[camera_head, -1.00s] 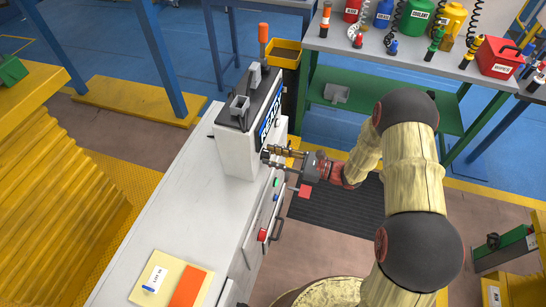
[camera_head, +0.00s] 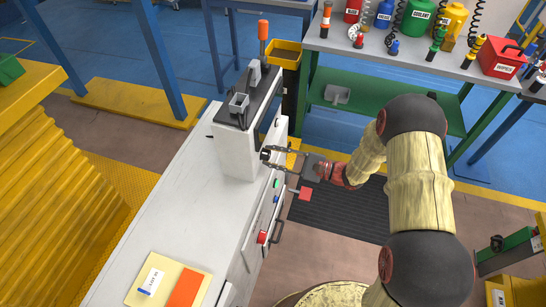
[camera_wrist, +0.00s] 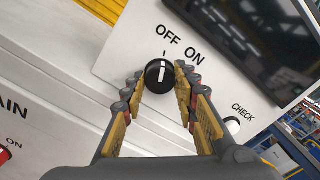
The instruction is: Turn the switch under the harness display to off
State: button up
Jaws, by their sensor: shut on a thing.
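The switch (camera_wrist: 155,84) is a round black knob with a white line, on the white panel under the display. Its line points up in the wrist view, toward the word OFF and away from ON. My gripper (camera_wrist: 160,74) has one finger on each side of the knob and is shut on it. The harness display (camera_wrist: 255,35) is dark in the wrist view. In the head view, my gripper (camera_head: 268,154) reaches the front of the white box (camera_head: 235,153) from the right; the knob is too small to make out clearly there.
A small CHECK button (camera_wrist: 232,126) sits right of the knob. Below the box, the bench front has coloured buttons and a red one (camera_head: 262,237). A yellow bin (camera_head: 285,53) is behind.

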dwell(0.3)
jog(key=o, duration=1.1)
jog(key=shift+c, duration=0.2)
jog(key=shift+o, duration=0.5)
jog(key=v, duration=1.2)
